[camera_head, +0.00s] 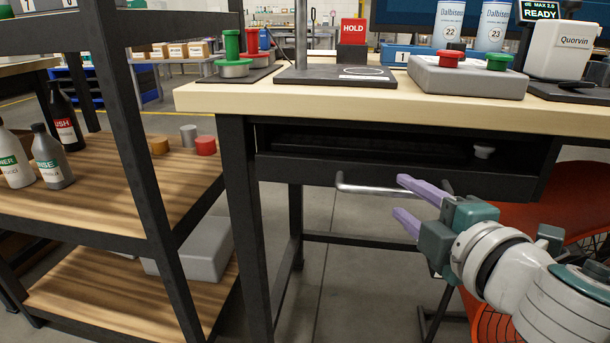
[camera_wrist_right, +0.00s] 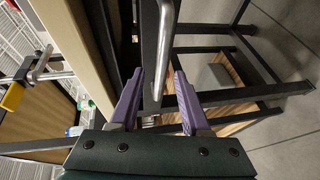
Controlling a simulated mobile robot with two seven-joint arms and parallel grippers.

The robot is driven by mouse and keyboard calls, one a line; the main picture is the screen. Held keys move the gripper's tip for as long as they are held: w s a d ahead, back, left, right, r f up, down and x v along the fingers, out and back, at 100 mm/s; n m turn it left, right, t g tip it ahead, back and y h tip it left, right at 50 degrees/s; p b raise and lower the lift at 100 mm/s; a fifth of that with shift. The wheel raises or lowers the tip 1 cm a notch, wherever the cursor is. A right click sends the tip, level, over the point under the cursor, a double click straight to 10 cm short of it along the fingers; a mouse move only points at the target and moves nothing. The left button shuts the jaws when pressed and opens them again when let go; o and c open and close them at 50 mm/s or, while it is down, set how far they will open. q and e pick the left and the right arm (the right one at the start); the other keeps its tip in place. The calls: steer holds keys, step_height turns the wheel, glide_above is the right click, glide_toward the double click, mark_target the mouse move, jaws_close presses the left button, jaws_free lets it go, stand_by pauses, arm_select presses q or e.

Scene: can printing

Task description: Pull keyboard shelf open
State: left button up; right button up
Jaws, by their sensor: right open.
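The keyboard shelf (camera_head: 350,173) is a dark tray under the wooden workbench top. A light metal bar handle (camera_head: 385,190) stands out from its front. My right gripper (camera_head: 402,197), with purple fingers, is open at the right part of the handle. In the right wrist view the handle (camera_wrist_right: 163,50) runs down from the top, and its lower end lies between the open fingers (camera_wrist_right: 158,95). I cannot tell whether either finger touches it. The shelf sits under the bench top. My left gripper is in neither view.
The workbench top (camera_head: 290,102) holds a button box (camera_head: 467,80), a press base (camera_head: 335,77) and cans. A shelf rack (camera_head: 110,200) with bottles stands at the left. An orange chair (camera_head: 575,190) is at the right, behind my arm. Floor under the bench is partly open.

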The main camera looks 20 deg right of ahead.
mark_target(397, 194)
steer(key=x, duration=0.4)
steer(key=shift+b, duration=0.3)
steer(key=shift+c, duration=0.4)
jaws_close()
stand_by(0.8)
